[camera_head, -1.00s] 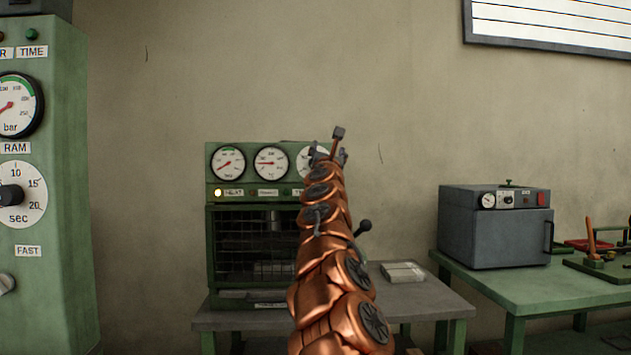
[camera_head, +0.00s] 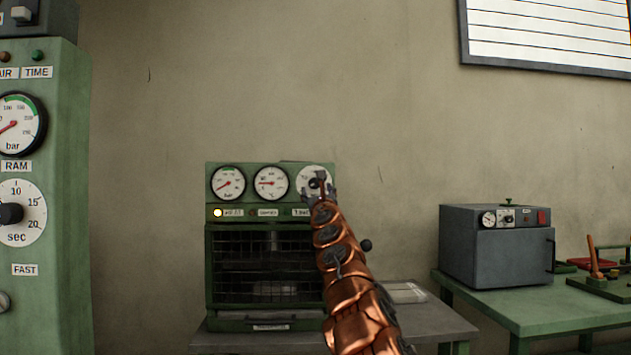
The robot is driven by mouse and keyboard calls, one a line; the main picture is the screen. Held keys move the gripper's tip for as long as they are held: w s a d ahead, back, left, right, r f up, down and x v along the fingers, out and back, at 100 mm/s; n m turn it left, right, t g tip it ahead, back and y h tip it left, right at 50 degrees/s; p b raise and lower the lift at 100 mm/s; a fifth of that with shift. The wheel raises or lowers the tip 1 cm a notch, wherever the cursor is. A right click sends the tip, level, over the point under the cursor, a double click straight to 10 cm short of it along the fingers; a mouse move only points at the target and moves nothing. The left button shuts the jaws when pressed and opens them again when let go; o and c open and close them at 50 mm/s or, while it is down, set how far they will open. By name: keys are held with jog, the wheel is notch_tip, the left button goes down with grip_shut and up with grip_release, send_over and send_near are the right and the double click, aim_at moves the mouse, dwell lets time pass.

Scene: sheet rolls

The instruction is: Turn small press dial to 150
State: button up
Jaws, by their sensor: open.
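The small green press (camera_head: 214,268) stands on a grey table against the wall. Its top panel carries a bar gauge (camera_head: 228,183), a °C gauge (camera_head: 271,183) and a white dial (camera_head: 306,174) at the right. My gripper (camera_head: 317,186) is open in front of that right dial, its fingers around or in front of the dark knob. I cannot tell whether they touch it. The arm and gripper hide the lower part of the dial and its setting. A lit lamp (camera_head: 218,213) glows below the bar gauge.
A tall green machine (camera_head: 60,180) with a ram gauge and a seconds dial stands at the left. A grey oven box (camera_head: 497,250) sits on a green table (camera_head: 530,305) at the right. A pale stack (camera_head: 406,291) lies on the grey table (camera_head: 435,325).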

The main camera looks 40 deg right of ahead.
aim_at(315, 185)
jog(key=shift+p+x, duration=2.05)
jog(key=shift+x, duration=0.15)
jog(key=shift+w+d, duration=0.15)
jog(key=c, duration=1.1)
jog(key=shift+c, duration=0.2)
